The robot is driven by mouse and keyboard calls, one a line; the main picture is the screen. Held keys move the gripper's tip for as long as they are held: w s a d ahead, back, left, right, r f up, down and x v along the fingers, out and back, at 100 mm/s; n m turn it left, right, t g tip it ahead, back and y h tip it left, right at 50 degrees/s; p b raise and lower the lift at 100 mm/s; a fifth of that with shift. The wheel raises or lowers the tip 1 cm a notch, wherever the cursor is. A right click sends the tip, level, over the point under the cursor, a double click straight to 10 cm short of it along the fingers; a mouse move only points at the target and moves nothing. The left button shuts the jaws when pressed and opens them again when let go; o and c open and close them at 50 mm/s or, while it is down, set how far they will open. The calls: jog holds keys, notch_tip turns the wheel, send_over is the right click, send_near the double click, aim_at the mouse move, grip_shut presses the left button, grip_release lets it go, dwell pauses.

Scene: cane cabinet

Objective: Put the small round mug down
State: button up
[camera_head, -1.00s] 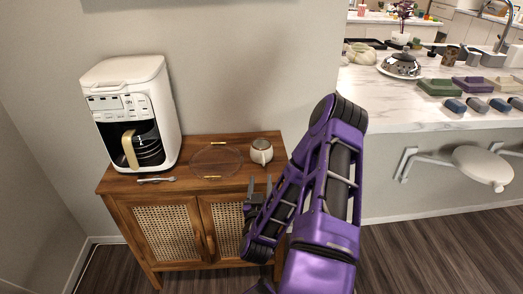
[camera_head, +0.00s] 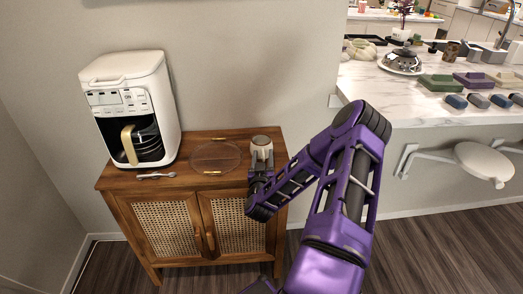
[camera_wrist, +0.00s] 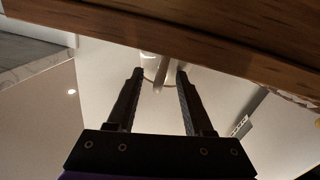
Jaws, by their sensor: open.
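The small round mug (camera_head: 261,142), white with a brownish rim, stands upright at the right end of the wooden cabinet top (camera_head: 190,178). My gripper (camera_head: 261,162) is right in front of it, covering its lower part in the head view. In the wrist view, which looks upside down, my open gripper (camera_wrist: 160,72) has one finger on each side of the mug's handle (camera_wrist: 161,72). Part of the pale mug body (camera_wrist: 149,58) shows beyond the fingertips. Whether a finger touches the mug cannot be told.
A round glass tray (camera_head: 214,160) with gold handles lies left of the mug. A spoon-like utensil (camera_head: 156,175) lies near the front edge. A white coffee maker (camera_head: 130,100) stands at the left. A marble counter (camera_head: 400,100) is to the right.

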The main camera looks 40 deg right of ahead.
grip_shut()
jog(key=shift+s, duration=0.1)
dwell(1.2)
